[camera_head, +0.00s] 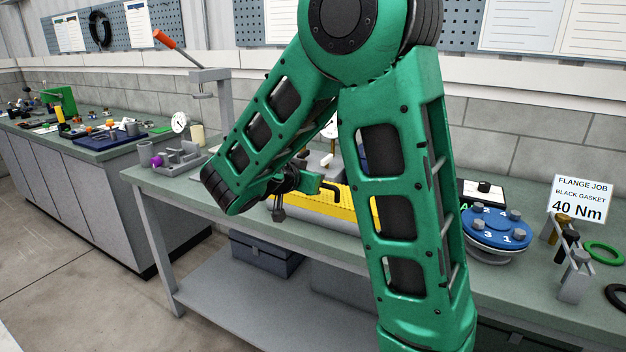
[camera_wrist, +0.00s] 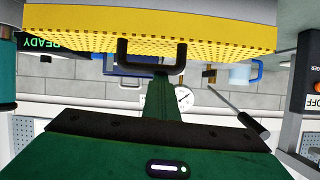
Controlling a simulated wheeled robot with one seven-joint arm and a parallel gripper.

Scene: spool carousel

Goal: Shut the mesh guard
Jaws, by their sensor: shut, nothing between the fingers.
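The mesh guard (camera_head: 350,218) is a yellow perforated panel on the bench, partly hidden behind my arm in the head view. In the wrist view the guard (camera_wrist: 215,30) spans the top of the picture. Its black U-shaped handle (camera_wrist: 123,62) hangs from its near edge. My gripper (camera_head: 314,183) is shut and empty, close to the handle. In the wrist view the shut fingertips (camera_wrist: 162,77) reach up to the handle's crossbar; I cannot tell whether they touch it. How far open the guard stands is unclear.
A blue numbered flange (camera_head: 497,232), a sign (camera_head: 580,200) and a green ring (camera_head: 604,252) are on the bench at right. A grey fixture (camera_head: 180,158) stands at left.

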